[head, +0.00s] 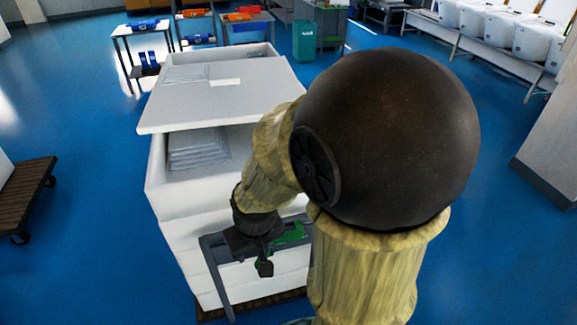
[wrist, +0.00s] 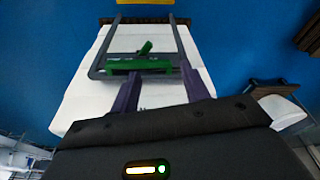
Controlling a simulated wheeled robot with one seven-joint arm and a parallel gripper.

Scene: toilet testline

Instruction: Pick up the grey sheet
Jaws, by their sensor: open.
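A large flat light-grey sheet (head: 220,95) lies across the top of a white stacked crate (head: 180,205). A pile of thin grey sheets (head: 198,150) lies inside the crate's open front part, below the flat sheet's near edge. I cannot tell which one is the grey sheet meant. My gripper (head: 264,262) is low in front of the crate's near wall, away from these sheets. In the wrist view its two dark fingers (wrist: 162,72) stand apart. A green bar (wrist: 140,65) and a grey U-shaped frame (wrist: 180,40) show ahead of them; contact is unclear.
My arm hides the crate's right side. A dark wheeled dolly (head: 25,195) stands on the blue floor at left. Tables with blue and orange items (head: 150,25), a green bin (head: 304,40) and white tubs (head: 485,22) stand behind. Floor is open on both sides.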

